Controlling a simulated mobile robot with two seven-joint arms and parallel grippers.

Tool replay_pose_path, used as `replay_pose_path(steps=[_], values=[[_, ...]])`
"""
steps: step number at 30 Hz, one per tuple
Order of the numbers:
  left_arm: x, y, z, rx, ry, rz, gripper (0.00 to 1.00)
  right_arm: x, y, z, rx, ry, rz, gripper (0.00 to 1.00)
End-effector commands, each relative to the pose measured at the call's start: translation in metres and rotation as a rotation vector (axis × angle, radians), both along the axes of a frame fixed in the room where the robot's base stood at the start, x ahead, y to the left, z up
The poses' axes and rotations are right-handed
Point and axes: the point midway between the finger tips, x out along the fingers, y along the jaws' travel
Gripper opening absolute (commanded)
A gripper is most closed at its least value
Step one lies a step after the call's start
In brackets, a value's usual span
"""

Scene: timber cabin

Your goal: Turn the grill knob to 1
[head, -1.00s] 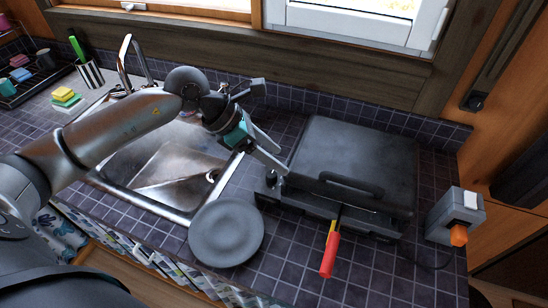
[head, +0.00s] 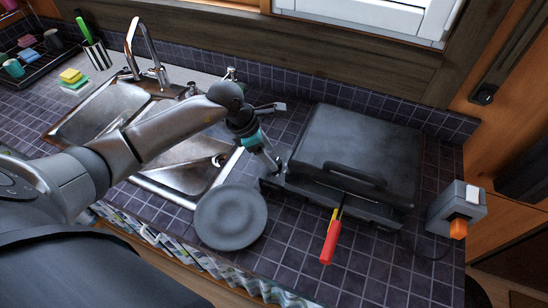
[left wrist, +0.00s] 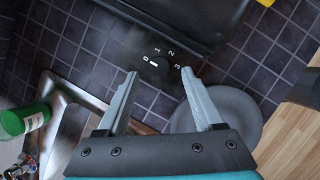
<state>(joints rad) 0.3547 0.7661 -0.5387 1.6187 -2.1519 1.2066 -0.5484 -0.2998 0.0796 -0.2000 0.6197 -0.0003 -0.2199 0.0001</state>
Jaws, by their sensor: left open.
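The grill (head: 360,145) is dark, with its lid closed, on the tiled counter. Its black knob (left wrist: 158,67) shows in the left wrist view, with the numbers 0, 1, 2 and 3 around it. The knob's white mark lies close to the 0. My left gripper (left wrist: 160,73) is open, its two fingers apart with the knob ahead between the tips. In the head view my left gripper (head: 272,160) is at the grill's front left corner. Contact with the knob cannot be told. My right gripper is not in view.
A grey plate (head: 231,217) lies in front of the gripper. A red-handled tool (head: 330,242) lies at the grill's front. A sink (head: 185,165) is at left, and a grey box with an orange part (head: 452,208) stands at right. A green bottle (left wrist: 25,119) shows in the left wrist view.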

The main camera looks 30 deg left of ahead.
Motion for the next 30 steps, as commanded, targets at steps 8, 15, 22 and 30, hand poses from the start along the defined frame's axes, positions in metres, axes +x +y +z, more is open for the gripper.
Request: replay_pose_path(steps=[8,15,22,30], values=[[0.008,-0.009,-0.028,0.000,0.000,0.000,0.69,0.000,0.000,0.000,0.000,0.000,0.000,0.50],[0.009,-0.010,-0.033,0.000,0.000,-0.001,0.69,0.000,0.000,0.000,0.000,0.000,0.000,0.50],[0.009,-0.010,-0.032,-0.001,-0.001,-0.001,0.61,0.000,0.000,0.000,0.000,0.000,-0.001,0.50],[0.009,-0.010,-0.032,0.000,-0.002,-0.001,0.30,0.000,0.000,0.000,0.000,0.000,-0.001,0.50]])
